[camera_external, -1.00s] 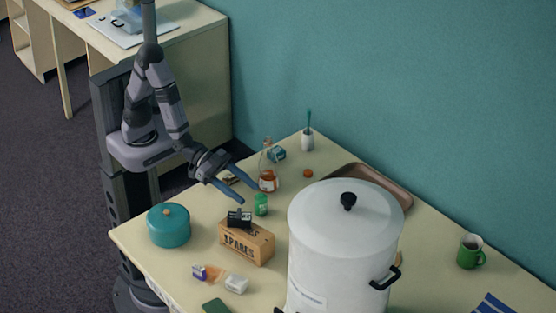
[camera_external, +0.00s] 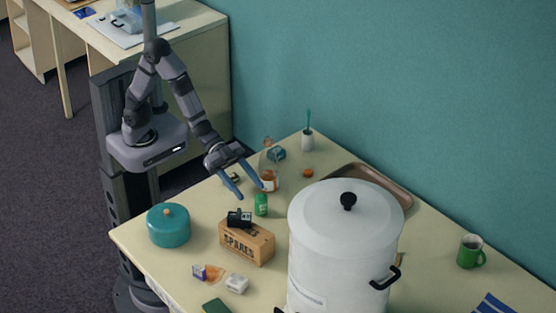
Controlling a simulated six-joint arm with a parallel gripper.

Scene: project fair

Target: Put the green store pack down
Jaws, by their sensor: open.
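A small green cylinder (camera_external: 261,204), probably the green store pack, stands upright on the table just behind the SPARES box. My gripper (camera_external: 251,191) is open and empty, its two blue fingers spread and pointing down toward the front right. The fingertips are close to the green cylinder, above and to its left in the picture. I see no contact, but the exact height gap cannot be told from this one view.
The SPARES box (camera_external: 246,243) carries a black device (camera_external: 239,219). A flask of orange liquid (camera_external: 270,179) stands right behind the fingers. A teal pot (camera_external: 168,225) is at left, a large white pot (camera_external: 343,240) at right. Bare table lies between the teal pot and the box.

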